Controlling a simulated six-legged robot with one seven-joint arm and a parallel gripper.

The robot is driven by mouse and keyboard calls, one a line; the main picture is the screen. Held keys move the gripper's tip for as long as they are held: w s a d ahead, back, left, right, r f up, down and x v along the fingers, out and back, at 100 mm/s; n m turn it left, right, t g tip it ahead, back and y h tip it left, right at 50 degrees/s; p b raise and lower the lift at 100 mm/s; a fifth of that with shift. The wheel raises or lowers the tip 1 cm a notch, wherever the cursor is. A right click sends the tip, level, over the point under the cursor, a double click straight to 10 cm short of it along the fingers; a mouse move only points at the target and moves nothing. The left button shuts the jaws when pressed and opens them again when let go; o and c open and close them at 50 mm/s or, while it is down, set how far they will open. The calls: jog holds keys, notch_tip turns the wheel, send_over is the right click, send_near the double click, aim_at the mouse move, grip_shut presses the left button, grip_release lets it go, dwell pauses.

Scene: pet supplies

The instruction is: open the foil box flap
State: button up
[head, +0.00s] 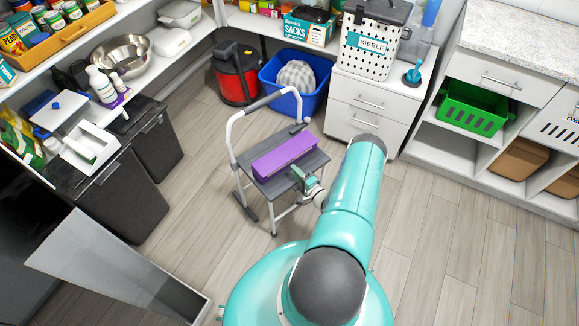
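A long purple box (284,156), which I take to be the foil box, lies on the grey top of a small step stool (268,187). Its flap cannot be made out as separate from the body at this size.
The stool has a white hoop handle (232,128). Behind it stand a blue bin (292,106), a red and black canister (236,78) and white drawers (353,117). Dark bins (125,196) stand left. Wooden floor (432,225) is clear to the right.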

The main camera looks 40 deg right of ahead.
aim_at(286, 152)
jog(key=shift+w+d, duration=0.1)
jog(key=shift+w, duration=2)
grip_shut()
